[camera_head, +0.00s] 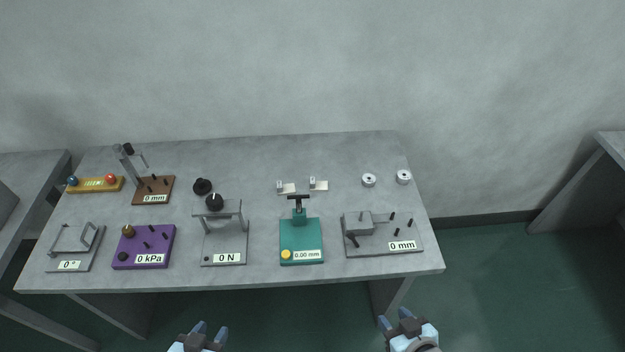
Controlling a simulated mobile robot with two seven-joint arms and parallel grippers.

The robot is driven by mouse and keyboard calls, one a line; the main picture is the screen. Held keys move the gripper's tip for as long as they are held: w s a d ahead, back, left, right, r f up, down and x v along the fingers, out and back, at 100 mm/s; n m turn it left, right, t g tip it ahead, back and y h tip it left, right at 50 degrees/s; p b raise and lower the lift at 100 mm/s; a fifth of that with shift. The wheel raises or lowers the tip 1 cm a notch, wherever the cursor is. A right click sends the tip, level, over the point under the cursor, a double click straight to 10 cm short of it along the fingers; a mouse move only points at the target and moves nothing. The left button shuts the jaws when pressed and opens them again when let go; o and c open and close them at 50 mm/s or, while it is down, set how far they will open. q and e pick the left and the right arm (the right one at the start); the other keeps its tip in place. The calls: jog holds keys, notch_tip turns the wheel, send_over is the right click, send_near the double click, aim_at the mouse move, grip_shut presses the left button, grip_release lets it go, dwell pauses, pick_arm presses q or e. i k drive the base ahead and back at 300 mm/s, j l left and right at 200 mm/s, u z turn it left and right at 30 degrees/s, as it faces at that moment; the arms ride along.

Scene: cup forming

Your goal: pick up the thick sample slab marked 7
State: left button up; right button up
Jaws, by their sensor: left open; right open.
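Two small pale slabs lie on the grey table behind the green gauge: a left slab (289,188) and a right slab (321,185). Each has a small upright light tag at its left end. The marks are too small to read, so I cannot tell which one is marked 7 or which is thicker. My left gripper (210,331) is open and empty, in front of the table's near edge. My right gripper (395,319) is open and empty, also in front of that edge and to the right. Both are well away from the slabs.
The green gauge (301,240) stands between my grippers and the slabs. The grey 0 N press (222,245) and grey 0 mm fixture (383,246) flank it. Two metal rings (369,181) lie right of the slabs. The purple 0 kPa unit (145,247) is further left.

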aim_at(315, 186)
jog(key=i+l, duration=0.1)
jog(key=l, duration=0.2)
jog(key=i+l, duration=0.1)
jog(key=l, duration=0.15)
jog(key=i+l, duration=0.1)
jog(key=l, duration=0.2)
jog(key=i+l+u, duration=0.1)
jog(key=l+u, duration=0.6)
jog(key=i+l, duration=0.05)
jog(key=l, duration=0.05)
